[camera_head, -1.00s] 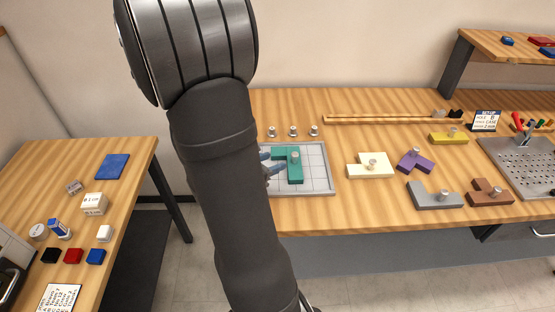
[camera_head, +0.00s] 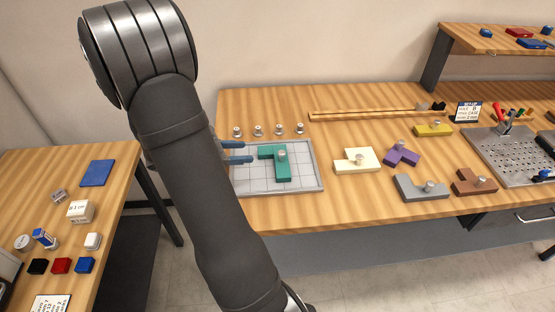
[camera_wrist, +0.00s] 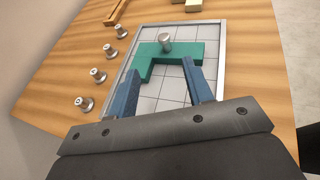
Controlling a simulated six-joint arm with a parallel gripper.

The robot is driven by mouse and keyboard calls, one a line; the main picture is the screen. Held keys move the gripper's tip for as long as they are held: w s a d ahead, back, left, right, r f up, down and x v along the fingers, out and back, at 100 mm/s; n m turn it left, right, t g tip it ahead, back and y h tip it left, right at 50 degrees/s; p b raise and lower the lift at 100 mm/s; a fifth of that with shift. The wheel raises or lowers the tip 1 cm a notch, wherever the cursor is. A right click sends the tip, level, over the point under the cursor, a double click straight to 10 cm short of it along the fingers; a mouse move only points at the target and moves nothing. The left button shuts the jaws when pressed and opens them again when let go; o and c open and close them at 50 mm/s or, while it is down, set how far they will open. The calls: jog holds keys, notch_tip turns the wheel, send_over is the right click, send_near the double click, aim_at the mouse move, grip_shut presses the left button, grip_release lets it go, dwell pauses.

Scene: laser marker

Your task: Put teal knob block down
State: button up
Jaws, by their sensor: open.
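The teal knob block (camera_head: 281,169) is L-shaped with a metal knob on top and lies on the white gridded tray (camera_head: 250,184). It also shows in the wrist view (camera_wrist: 186,56), with the tray's grid around it. My gripper (camera_head: 238,152) is open, its two blue fingers just left of the block in the head view. In the wrist view my gripper (camera_wrist: 165,90) has its fingers apart, with bare grid between them and the block's near edge close to their tips. Nothing is held.
Several metal knobs (camera_head: 258,130) stand behind the tray. A cream block (camera_head: 353,162), a purple block (camera_head: 401,154), a grey block (camera_head: 417,189), a brown block (camera_head: 473,183) and a yellow block (camera_head: 432,130) lie to the right. A wooden rail (camera_head: 370,116) runs along the back.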

aim_at(287, 159)
jog(key=shift+m+g, duration=0.5)
jog(key=shift+g, duration=0.3)
jog(key=x, duration=1.6)
jog(key=shift+w+a+f, duration=0.1)
jog(key=shift+w, duration=0.2)
grip_shut()
